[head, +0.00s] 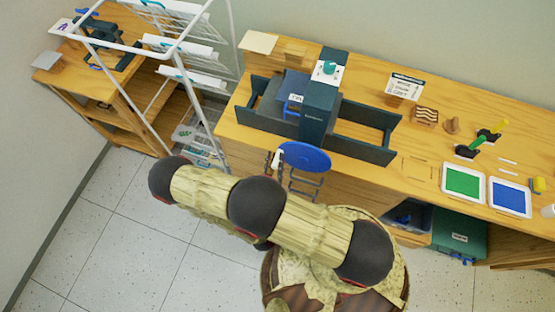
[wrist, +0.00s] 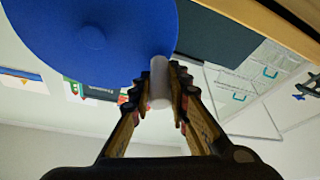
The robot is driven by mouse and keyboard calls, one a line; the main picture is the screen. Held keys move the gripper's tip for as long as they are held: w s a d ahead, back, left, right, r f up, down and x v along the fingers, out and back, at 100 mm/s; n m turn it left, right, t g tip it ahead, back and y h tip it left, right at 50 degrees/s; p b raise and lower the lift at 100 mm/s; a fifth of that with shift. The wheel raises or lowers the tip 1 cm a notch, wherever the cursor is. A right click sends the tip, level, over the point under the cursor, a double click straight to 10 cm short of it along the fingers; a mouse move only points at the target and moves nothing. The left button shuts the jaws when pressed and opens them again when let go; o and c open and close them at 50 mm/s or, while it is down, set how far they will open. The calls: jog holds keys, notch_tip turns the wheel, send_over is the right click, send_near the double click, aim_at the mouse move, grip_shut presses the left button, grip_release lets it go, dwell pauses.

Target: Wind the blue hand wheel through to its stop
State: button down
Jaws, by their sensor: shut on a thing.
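The blue hand wheel (head: 305,157) is a disc on the front of a dark machine (head: 318,103) on the wooden bench. In the wrist view the wheel (wrist: 70,40) fills the upper left, with a round hub near its middle. A pale cylindrical handle (wrist: 160,82) stands at the wheel's right edge. My gripper (wrist: 160,88) is shut on this handle, with a finger on each side. In the head view the handle (head: 277,159) shows at the wheel's left side. My fingers there are mostly hidden by my arm.
A white drying rack (head: 172,75) stands left of the bench, close to my arm. Green (head: 463,183) and blue (head: 510,197) trays lie on the bench at right. A green box (head: 460,233) sits below. Tiled floor (head: 130,235) is open at left.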

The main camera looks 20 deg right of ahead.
jog(key=shift+f+n+y+b, duration=0.6)
jog(key=shift+f+n+b, duration=0.15)
jog(key=shift+n, duration=0.55)
jog(key=c, duration=1.8)
grip_release()
jog(key=shift+o, duration=0.6)
jog(key=shift+a, duration=0.1)
jog(key=v, duration=0.7)
jog(key=shift+s, duration=0.15)
jog(key=shift+f, duration=0.15)
jog(key=shift+c, duration=0.4)
